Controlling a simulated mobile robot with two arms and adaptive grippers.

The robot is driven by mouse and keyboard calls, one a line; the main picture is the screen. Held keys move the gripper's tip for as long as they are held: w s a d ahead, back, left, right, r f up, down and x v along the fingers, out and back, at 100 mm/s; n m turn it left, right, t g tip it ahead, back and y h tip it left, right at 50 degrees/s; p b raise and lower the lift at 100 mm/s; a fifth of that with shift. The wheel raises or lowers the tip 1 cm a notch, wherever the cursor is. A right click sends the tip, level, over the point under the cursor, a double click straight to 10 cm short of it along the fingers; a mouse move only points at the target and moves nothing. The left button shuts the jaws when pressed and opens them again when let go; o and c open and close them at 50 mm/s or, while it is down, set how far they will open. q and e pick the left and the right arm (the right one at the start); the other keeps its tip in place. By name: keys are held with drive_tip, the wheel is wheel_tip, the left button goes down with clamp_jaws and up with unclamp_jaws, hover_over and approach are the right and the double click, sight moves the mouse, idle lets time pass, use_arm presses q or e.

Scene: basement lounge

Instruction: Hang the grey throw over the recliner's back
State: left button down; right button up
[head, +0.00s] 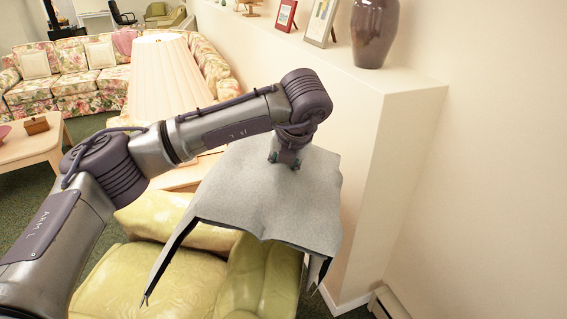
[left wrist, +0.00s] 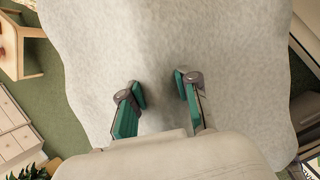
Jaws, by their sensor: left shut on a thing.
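The grey throw (head: 265,205) is spread below my left gripper (head: 287,161) in the head view, with its near corners hanging down. One narrow corner dangles at the left over the yellow-green leather recliner (head: 175,285). The throw covers part of the recliner, and I cannot tell where the two touch. In the left wrist view the throw (left wrist: 215,45) fills most of the picture. My left gripper (left wrist: 160,92) is shut on the throw's cloth, with the green-padded fingers on either side of a fold. My right gripper is in neither view.
A pleated lamp (head: 170,80) stands behind the recliner. A half wall (head: 400,150) with a dark vase (head: 374,30) and picture frames on its ledge rises at the right. A floral sofa (head: 75,80) and a wooden table (head: 30,148) are at the far left.

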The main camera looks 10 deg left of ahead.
use_arm(q)
wheel_tip(320, 180, down, 10)
drive_tip(key=b, duration=0.8)
drive_tip(key=shift+r, duration=0.1)
drive_tip(key=c, duration=0.8)
unclamp_jaws()
drive_tip(key=shift+o, duration=0.2)
drive_tip(key=v, duration=1.2)
